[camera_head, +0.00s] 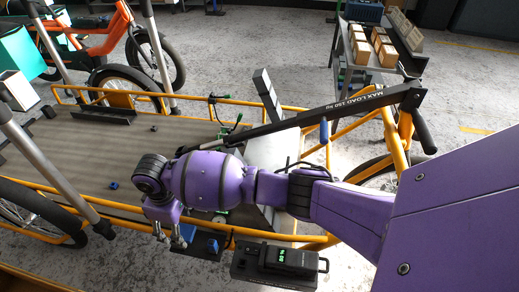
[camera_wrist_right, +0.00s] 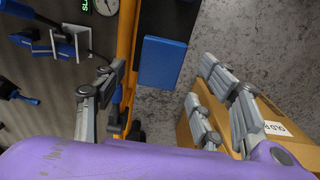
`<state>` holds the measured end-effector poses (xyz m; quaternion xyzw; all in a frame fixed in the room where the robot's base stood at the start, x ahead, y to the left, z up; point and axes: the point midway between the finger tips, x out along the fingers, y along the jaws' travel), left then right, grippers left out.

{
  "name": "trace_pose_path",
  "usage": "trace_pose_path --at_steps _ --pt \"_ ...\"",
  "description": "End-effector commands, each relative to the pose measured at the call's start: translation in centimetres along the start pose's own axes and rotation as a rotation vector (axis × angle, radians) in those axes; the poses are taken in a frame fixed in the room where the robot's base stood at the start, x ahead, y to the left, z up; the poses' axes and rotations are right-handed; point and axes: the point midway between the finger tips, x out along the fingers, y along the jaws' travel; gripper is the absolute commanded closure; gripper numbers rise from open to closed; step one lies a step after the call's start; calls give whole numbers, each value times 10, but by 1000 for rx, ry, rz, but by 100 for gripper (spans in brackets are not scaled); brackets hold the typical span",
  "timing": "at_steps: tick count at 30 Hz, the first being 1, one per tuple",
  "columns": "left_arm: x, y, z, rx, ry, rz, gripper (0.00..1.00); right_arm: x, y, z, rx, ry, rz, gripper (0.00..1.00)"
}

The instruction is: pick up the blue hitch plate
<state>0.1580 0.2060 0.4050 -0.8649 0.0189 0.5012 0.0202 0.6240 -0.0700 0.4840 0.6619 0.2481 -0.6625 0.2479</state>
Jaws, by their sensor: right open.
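A blue rectangular block (camera_wrist_right: 162,62), which looks like the blue hitch plate, shows in the right wrist view on a dark surface beside a yellow frame tube. What looks like the same blue piece (camera_head: 213,245) is small in the head view, on a dark plate just right of my right gripper (camera_head: 172,237). My right gripper (camera_wrist_right: 160,88) is open and empty, with its fingers spread on either side of the block in the wrist view. I cannot tell how far above it they are. My left gripper is out of view.
The yellow cargo bike frame (camera_wrist_right: 126,35) runs close by the gripper. A black box with a green display (camera_head: 284,256) sits right of the blue piece. A cardboard box (camera_wrist_right: 270,125) is below right in the wrist view. A cart with boxes (camera_head: 385,45) stands behind.

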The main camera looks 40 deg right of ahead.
Motion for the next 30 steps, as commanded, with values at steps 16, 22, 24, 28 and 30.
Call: trace_pose_path --at_steps 16,22,24,28,30 --pt "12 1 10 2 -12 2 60 28 1 -2 0 4 3 53" --pt "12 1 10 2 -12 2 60 28 1 -2 0 5 3 79" --pt "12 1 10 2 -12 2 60 28 1 -2 0 5 3 88" --pt "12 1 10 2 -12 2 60 27 1 -2 0 6 4 90" --pt "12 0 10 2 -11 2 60 27 1 -3 0 6 4 90"
